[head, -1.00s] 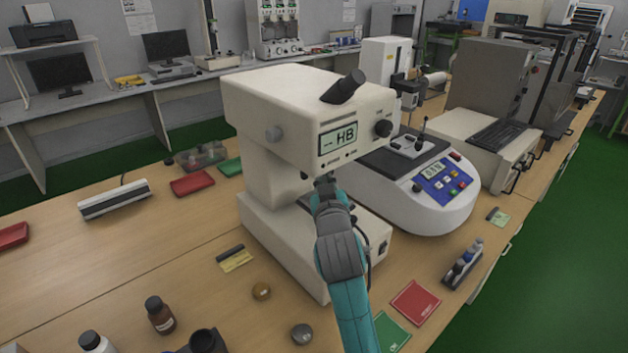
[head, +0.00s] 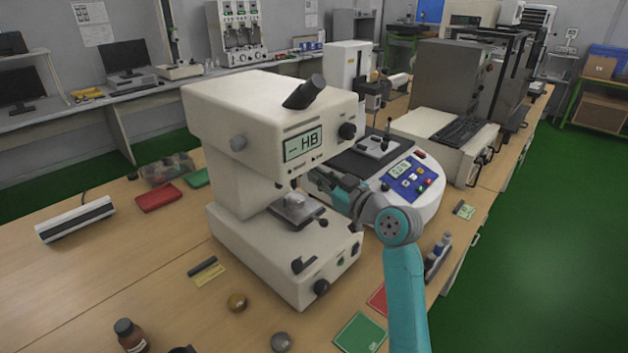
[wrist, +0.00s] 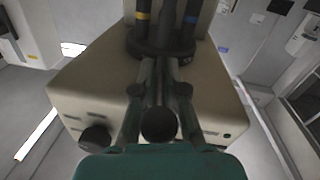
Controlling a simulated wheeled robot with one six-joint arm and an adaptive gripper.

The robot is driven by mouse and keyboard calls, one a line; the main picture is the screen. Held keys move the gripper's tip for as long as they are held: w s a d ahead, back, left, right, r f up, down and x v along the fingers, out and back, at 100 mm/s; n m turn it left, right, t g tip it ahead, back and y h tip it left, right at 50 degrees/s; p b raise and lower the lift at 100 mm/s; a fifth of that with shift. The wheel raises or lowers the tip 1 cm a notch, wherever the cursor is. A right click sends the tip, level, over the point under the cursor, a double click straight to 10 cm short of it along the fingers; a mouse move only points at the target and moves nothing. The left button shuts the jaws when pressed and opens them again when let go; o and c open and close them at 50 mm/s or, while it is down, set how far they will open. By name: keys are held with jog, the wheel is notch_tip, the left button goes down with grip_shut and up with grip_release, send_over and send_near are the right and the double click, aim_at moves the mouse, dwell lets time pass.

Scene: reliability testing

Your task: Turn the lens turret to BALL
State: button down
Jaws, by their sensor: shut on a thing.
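The cream hardness tester (head: 245,140) stands on the bench, with HB on its display (head: 303,143). Its lens turret (wrist: 150,50) hangs under the tester head in the wrist view, with a yellow-banded barrel (wrist: 141,22) at left and a blue-banded barrel (wrist: 189,20) at right. My gripper (head: 312,178) reaches in from the right below the display. Its fingers (wrist: 160,62) come together at the turret and are shut on it. The exact grip point is dark and hard to make out. In the head view the turret is mostly hidden.
A stage with a small metal block (head: 295,202) sits just below the gripper. A second instrument with a blue panel (head: 408,180) stands close behind my arm. A brass disc (head: 237,302), a grey disc (head: 281,342) and a green card (head: 360,333) lie in front.

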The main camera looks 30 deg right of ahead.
jog(key=shift+w+d+n+y, duration=0.15)
jog(key=shift+d+n+y, duration=0.15)
jog(key=shift+d+y, duration=0.1)
jog(key=shift+f, duration=0.1)
jog(key=c, duration=1.2)
grip_release()
jog(key=v, duration=1.2)
jog(key=shift+w+d, duration=0.1)
jog(key=shift+d, duration=0.05)
